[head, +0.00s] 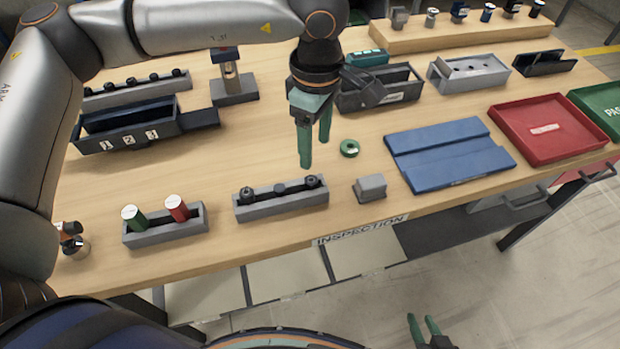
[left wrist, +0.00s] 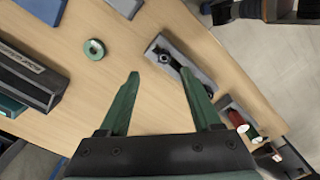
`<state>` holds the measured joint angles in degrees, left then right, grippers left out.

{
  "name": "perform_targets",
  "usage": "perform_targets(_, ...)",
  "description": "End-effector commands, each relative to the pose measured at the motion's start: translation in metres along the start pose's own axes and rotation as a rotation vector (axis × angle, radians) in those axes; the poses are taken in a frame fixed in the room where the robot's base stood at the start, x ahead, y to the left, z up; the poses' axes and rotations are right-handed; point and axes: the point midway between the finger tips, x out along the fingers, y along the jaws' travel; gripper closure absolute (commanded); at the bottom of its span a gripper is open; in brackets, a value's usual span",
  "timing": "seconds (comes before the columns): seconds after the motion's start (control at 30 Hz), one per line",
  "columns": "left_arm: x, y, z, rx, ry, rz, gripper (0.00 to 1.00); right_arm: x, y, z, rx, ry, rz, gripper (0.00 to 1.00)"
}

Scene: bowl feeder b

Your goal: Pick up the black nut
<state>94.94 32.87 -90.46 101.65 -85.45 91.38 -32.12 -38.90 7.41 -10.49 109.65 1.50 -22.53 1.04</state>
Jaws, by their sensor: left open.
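A grey holder (head: 283,204) near the table's front edge carries three small dark pieces, at left (head: 246,196), middle (head: 280,188) and right (head: 312,181). They are too small for me to tell which is the black nut. The holder (left wrist: 205,82) also shows in the left wrist view, beyond my fingers. My left gripper (head: 315,152) is open and empty, pointing down above the table behind the holder, apart from it. Its fingers (left wrist: 160,82) stand wide apart in the left wrist view. My right gripper (head: 421,319) is open and empty, low at the bottom edge, off the table.
A green ring (head: 349,148) lies right of my left gripper. A grey block (head: 370,188) and blue tray (head: 450,155) lie further right, then a red tray (head: 545,130). A holder (head: 165,228) with green and red cylinders stands at left. Dark bins (head: 378,95) stand behind.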

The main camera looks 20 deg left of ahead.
Motion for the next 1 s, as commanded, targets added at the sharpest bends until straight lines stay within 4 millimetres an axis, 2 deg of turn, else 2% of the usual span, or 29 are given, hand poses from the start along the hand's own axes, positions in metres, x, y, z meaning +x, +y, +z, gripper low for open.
perform_targets(0.1,0.019,-0.001,0.000,0.000,0.001,-0.003,0.35,-0.002,0.000,-0.002,0.000,-0.001,0.000,0.65)
perform_targets(0.37,0.040,-0.003,-0.001,0.001,0.001,-0.002,0.35,-0.005,0.000,-0.005,-0.001,-0.001,0.000,0.65)
perform_targets(0.63,0.078,-0.007,-0.002,0.001,0.001,-0.001,0.35,-0.012,-0.001,-0.012,-0.002,-0.002,0.000,0.65)
perform_targets(0.93,0.086,-0.007,-0.002,0.001,0.000,0.001,0.35,-0.012,-0.001,-0.012,-0.002,-0.002,-0.001,0.65)
perform_targets(1.0,0.086,-0.007,-0.002,0.000,0.000,0.001,0.41,-0.012,-0.001,-0.012,-0.002,-0.002,-0.001,0.65)
